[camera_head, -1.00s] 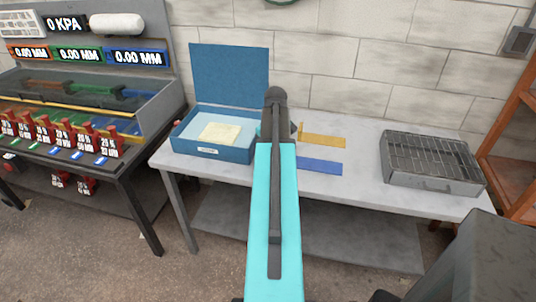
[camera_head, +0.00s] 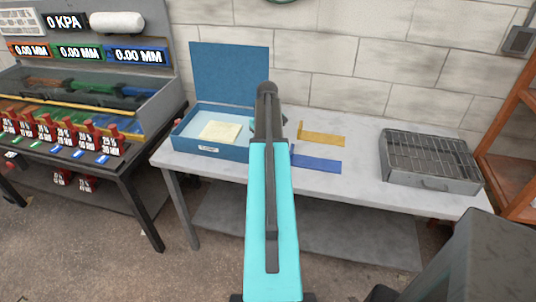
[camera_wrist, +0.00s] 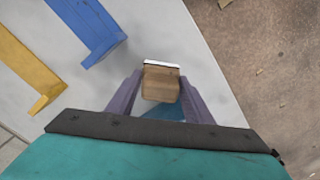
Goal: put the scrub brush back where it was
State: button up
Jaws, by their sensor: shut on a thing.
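The scrub brush (camera_wrist: 160,85) shows in the wrist view as a wooden block with a white edge at its far side. My gripper (camera_wrist: 158,98) is shut on it, with one grey finger along each side. In the head view my arm hides the gripper and the brush. The brush appears over the light grey bench (camera_head: 345,188); whether it touches the bench I cannot tell.
A blue box (camera_head: 212,151) with a raised lid holds a pale yellow pad (camera_head: 219,131). A yellow bracket (camera_head: 322,138) and a blue bracket (camera_head: 317,164) lie right of my arm. A metal grill box (camera_head: 431,160) stands at the right.

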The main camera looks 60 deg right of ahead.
jog(key=shift+f+p, duration=0.7)
jog(key=shift+f, duration=1)
jog(key=shift+f, duration=0.1)
jog(key=o, duration=1)
jog(key=shift+r+b, duration=1.65)
jog(key=shift+r, duration=4.5)
jog(key=shift+s, duration=0.1)
